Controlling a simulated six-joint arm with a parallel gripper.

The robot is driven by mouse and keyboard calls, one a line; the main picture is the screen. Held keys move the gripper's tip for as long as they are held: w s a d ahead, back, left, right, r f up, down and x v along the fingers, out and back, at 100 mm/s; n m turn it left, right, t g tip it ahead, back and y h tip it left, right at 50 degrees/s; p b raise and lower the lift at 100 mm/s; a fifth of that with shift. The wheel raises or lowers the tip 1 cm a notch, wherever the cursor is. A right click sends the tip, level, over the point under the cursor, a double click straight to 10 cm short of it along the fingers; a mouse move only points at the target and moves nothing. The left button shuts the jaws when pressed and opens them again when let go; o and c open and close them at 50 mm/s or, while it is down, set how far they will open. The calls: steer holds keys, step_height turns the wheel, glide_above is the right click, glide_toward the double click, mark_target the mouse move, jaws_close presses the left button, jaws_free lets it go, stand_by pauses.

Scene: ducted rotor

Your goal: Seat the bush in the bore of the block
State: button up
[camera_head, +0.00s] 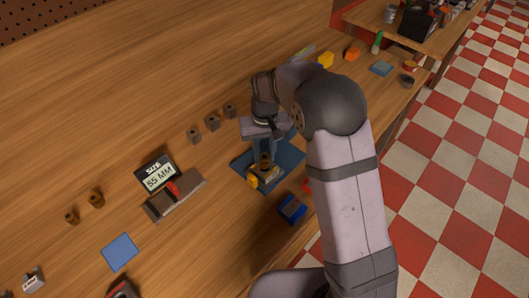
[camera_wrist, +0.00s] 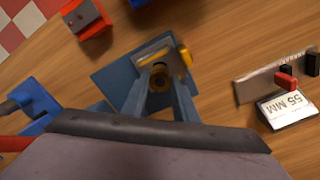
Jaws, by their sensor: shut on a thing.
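My gripper (camera_head: 264,153) is shut on a small brown bush (camera_head: 265,160), just above or at the block (camera_head: 268,174) on the blue mat (camera_head: 291,157). In the wrist view, the bush (camera_wrist: 160,72) shows between the two grey-blue fingertips (camera_wrist: 160,84), with a dark opening facing the camera. The pale block (camera_wrist: 152,58) lies behind it with a yellow part (camera_wrist: 186,56) at its side. The bore is hidden by the bush and fingers. I cannot tell whether the bush touches or enters the bore.
Two more brown bushes (camera_head: 84,208) stand at the left. A sign reading 55 MM (camera_head: 158,175) and a grey gauge (camera_head: 175,196) are left of the mat. A blue object (camera_head: 292,209) is close in front. A blue square (camera_head: 119,252) lies front left.

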mark_target(265, 157)
steer(key=shift+f+b, duration=0.7)
steer(key=shift+f, duration=0.7)
steer(key=o, duration=1.2)
steer(key=shift+r+b, duration=1.2)
steer(key=shift+r, duration=2.45)
